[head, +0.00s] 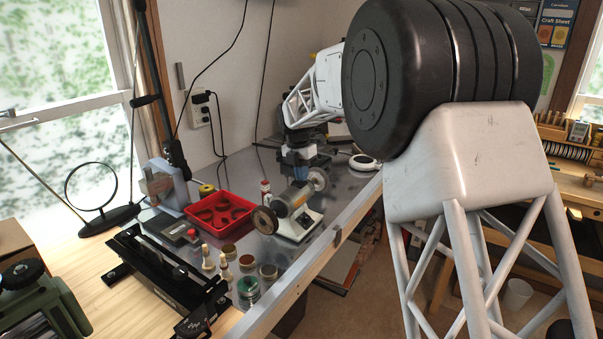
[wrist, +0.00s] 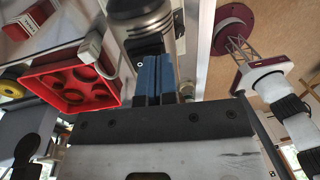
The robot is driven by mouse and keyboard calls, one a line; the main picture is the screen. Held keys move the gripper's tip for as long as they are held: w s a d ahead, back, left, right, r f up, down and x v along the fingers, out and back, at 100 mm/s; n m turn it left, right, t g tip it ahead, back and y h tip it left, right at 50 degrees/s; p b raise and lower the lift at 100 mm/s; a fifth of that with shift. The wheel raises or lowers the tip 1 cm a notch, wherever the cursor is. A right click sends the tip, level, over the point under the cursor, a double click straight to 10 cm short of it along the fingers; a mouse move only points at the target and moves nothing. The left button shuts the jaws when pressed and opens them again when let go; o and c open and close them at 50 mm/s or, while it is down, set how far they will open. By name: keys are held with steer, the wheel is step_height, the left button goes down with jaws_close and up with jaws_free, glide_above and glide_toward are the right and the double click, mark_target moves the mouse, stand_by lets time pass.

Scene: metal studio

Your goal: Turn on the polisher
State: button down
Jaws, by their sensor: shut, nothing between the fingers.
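The polisher (head: 296,218) stands on the metal-topped bench in the head view, a silver motor on a pale base with a round wheel at each end. My gripper (head: 300,178) is just above and behind its motor, pointing down. In the wrist view the blue fingers of my gripper (wrist: 154,62) are together with nothing between them. The polisher's silver body (wrist: 177,38) shows close beyond the fingertips there. I cannot tell whether they touch it. The polisher's switch is not clear in either view, and its back is partly hidden by my gripper.
A red tray (head: 243,228) with round hollows lies left of the polisher; it also shows in the wrist view (wrist: 45,87). Small jars (head: 248,262) and a long black tool (head: 160,270) are in front. A white round thing (head: 363,162) lies behind, near the bench's right edge.

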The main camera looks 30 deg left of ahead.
steer(key=shift+f, duration=0.3)
steer(key=shift+a, duration=0.1)
steer(key=shift+a+r, duration=0.2)
steer(key=shift+a, duration=0.4)
steer(key=shift+r, duration=0.2)
stand_by(0.4)
step_height(320, 180, up, 14)
steer(key=a, duration=0.1)
steer(key=shift+a+f, duration=0.25)
steer(key=shift+a, duration=0.1)
stand_by(0.4)
